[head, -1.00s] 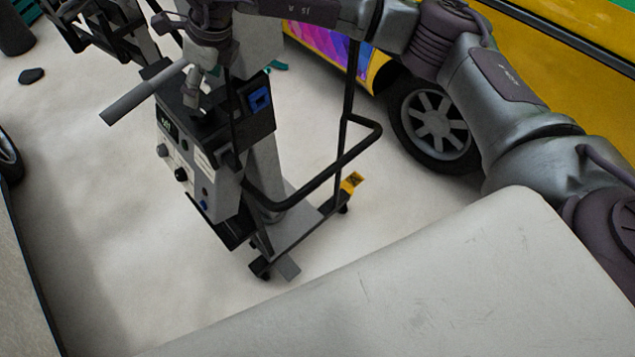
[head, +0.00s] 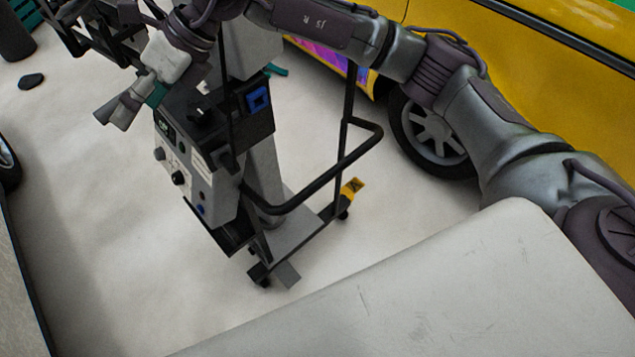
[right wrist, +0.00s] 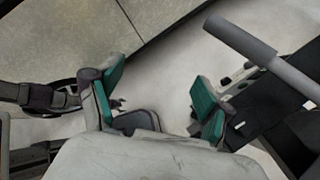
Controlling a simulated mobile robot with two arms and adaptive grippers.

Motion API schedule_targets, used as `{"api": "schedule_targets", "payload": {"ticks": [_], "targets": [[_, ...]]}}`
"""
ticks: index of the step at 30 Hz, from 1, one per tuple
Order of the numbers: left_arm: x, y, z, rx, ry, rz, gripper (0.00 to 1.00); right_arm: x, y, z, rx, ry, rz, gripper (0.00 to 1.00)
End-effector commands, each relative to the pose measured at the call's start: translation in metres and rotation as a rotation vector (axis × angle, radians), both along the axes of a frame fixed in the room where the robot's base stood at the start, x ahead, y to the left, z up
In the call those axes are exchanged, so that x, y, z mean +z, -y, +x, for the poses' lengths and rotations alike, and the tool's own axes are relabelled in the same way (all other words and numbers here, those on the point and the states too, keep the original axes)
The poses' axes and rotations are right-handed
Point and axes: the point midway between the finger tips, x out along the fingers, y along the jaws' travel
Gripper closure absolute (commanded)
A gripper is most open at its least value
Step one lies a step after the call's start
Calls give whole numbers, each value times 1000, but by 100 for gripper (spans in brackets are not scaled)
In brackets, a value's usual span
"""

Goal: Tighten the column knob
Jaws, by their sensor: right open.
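The wheeled stand has a grey column (head: 265,165) and a control box (head: 190,165) with several small knobs on its front. A dark knob-like part (head: 203,110) shows on top of the box; I cannot tell if it is the column knob. My right gripper (head: 136,104) is open above the box's left side. In the right wrist view its teal-padded fingers (right wrist: 160,90) are spread, with floor showing between them. A grey rod (right wrist: 265,58) lies to the right of the fingers, outside them. It is mostly hidden in the head view. My left gripper is not in view.
A black push handle (head: 320,180) sticks out from the stand's right side. A yellow car (head: 460,60) with a wheel (head: 432,130) stands at the right. Pale floor (head: 110,250) is clear left of the stand.

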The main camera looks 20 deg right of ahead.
Motion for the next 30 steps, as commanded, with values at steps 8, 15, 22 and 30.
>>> {"api": "schedule_targets", "payload": {"ticks": [8, 15, 22, 30], "targets": [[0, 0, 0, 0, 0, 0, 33, 21, -40, -33, 18, -136, 335, 21], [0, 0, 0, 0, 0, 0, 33, 62, -55, -50, -51, -325, 737, 21], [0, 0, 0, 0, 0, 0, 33, 94, -34, -38, -213, -523, 1102, 21], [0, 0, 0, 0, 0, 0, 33, 98, 12, -8, -452, -718, 1405, 21]]}}
